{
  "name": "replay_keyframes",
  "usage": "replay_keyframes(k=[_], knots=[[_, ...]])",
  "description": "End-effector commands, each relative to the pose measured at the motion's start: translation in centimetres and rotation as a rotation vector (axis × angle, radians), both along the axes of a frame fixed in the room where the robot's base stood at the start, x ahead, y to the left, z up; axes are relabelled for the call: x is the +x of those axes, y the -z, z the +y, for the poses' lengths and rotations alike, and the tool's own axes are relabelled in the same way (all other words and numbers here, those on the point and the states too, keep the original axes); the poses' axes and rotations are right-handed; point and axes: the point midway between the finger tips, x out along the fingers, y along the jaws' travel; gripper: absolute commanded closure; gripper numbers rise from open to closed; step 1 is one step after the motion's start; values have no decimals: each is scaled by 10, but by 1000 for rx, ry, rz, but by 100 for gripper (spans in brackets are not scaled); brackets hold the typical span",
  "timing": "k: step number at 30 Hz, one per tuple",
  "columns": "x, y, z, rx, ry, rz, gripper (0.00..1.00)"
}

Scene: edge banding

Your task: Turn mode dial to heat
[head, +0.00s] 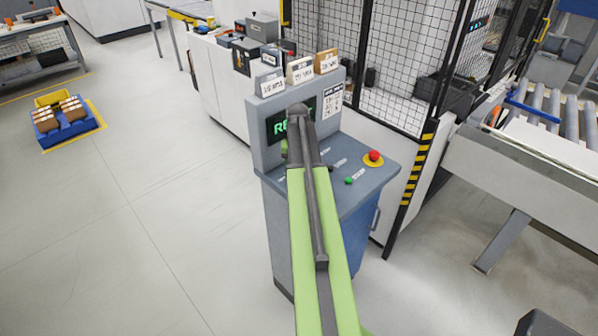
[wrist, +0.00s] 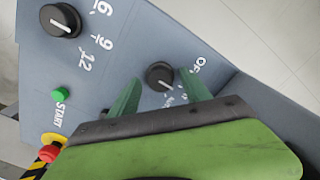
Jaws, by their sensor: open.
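The mode dial (wrist: 160,75) is a round black knob with a white pointer line on the sloped grey panel. In the wrist view an OFF label sits to its right, and other lettering by it is partly hidden by my gripper. The pointer line slants down and to the right in that view. My gripper (wrist: 159,80) is open, with one green finger on each side of the knob. I cannot tell whether the fingers touch it. In the head view my arm reaches over the control console (head: 375,184), and the dial is hidden.
A second black dial (wrist: 60,20) has the numbers 6, 9 and 12 beside it. A green START button (wrist: 58,94) and a red emergency stop (wrist: 48,154) share the panel. A mesh fence (head: 397,75) stands behind the console.

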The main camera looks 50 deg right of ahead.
Motion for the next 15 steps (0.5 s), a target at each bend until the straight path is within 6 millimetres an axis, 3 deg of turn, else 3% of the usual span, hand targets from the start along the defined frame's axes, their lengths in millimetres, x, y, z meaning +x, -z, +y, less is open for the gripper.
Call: replay_keyframes(k=[5,15], knots=[[0,-23,0,0,0,0,44],[0,-97,0,0,0,0,44]])
